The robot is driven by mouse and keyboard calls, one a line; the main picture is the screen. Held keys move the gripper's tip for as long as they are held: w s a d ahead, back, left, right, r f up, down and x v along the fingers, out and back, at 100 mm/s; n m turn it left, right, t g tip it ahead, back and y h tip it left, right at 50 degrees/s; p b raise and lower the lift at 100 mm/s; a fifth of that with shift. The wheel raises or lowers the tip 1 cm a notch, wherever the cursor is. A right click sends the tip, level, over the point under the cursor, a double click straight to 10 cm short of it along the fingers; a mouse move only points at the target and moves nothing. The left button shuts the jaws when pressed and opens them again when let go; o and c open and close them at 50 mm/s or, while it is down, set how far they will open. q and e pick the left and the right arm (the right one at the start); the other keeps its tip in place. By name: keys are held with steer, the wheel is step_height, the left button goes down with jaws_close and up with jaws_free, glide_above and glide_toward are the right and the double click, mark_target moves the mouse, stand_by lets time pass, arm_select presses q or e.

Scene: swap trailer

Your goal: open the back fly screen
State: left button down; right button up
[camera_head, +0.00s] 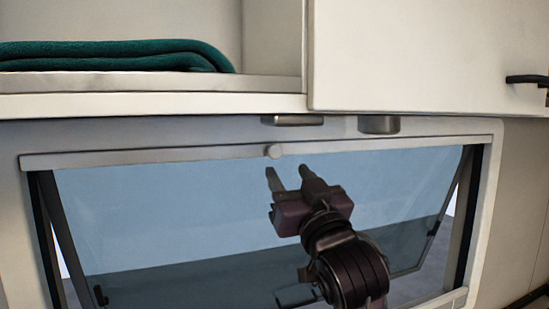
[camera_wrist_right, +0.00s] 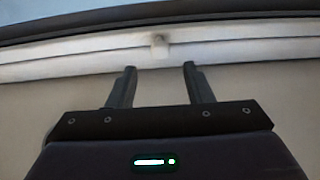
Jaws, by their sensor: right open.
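The window (camera_head: 150,210) below shows blue glass, tilted outward. My right gripper (camera_head: 287,172) is open and empty, with its fingers pointing up, just below and slightly right of the knob in the head view. In the right wrist view, the knob (camera_wrist_right: 159,41) on the bar (camera_wrist_right: 75,60) lies beyond the gap between the open fingertips (camera_wrist_right: 159,67), apart from them. My left gripper is not in view.
A shelf (camera_head: 150,104) above the window holds a folded green towel (camera_head: 115,56). A white cabinet door (camera_head: 420,55) with a dark handle (camera_head: 526,79) is at upper right. Two small metallic fittings (camera_head: 379,124) hang under the cabinet, close above the bar.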

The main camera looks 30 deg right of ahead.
mark_target(276, 155)
steer(key=p+x, duration=0.4)
steer(key=x, duration=0.2)
steer(key=shift+w+d+r, duration=0.1)
steer(key=shift+w+d, duration=0.05)
steer(key=shift+w, duration=0.15)
steer(key=shift+w+p, duration=0.2)
steer(key=shift+p, duration=0.1)
steer(key=shift+s, duration=0.1)
steer(key=shift+c, duration=0.7)
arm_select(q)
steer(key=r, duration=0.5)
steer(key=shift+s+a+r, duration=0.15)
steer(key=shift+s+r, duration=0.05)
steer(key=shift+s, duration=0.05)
arm_select(e)
jaws_close()
